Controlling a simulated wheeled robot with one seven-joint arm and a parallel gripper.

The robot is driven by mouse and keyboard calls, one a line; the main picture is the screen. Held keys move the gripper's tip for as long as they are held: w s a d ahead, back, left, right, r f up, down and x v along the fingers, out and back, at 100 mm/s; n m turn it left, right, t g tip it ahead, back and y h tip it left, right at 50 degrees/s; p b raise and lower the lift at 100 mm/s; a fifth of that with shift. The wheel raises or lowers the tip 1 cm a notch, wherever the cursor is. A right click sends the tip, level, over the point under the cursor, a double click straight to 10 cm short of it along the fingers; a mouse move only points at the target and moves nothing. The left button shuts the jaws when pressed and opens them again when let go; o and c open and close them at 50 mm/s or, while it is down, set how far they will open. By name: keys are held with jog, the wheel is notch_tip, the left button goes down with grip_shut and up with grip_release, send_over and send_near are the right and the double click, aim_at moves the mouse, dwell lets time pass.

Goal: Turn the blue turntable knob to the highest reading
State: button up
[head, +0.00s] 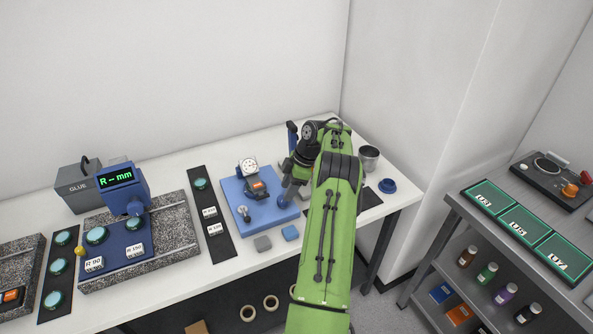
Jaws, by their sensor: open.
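A blue instrument with a green-lit display (116,178) reading "R – mm" stands on a speckled granite slab (170,250) at the left. A blue plate (232,187) in the middle carries a round white dial gauge (249,165) and small metal fittings. A low round blue piece (387,186) lies near the table's right end; I cannot tell whether it is the turntable knob. My gripper (285,194) is open at the right edge of the blue plate, pointing down. My green arm hides part of the table there, and the fingertips are small and hard to make out.
A grey box marked GLUE (78,188) stands at the back left. Black strips (212,220) hold teal discs and labels. A metal cup (369,157) stands at the right. A separate shelf cart (455,220) stands beyond a gap.

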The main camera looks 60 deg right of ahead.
jog(key=p+v, duration=0.3)
jog(key=v, duration=0.9)
jog(key=shift+s, duration=0.1)
jog(key=w+a+r, duration=0.8)
jog(key=a, duration=0.3)
jog(key=a+r+m+h, duration=0.1)
jog(key=a+r, duration=0.2)
jog(key=a, duration=0.3)
jog(key=a+r+m+g, duration=0.1)
jog(key=a+r, duration=0.2)
jog(key=a, duration=0.4)
jog(key=a+r+m+h, duration=0.1)
jog(key=a+r, duration=0.2)
jog(key=a, duration=0.3)
jog(key=s+a+r+m+t+h, duration=0.1)
jog(key=s+a+r+m+t, duration=0.15)
jog(key=s+a, duration=0.85)
jog(key=s+a+f+m, duration=0.3)
jog(key=s+f, duration=0.3)
jog(key=s, duration=0.4)
jog(key=shift+a+t, duration=0.45)
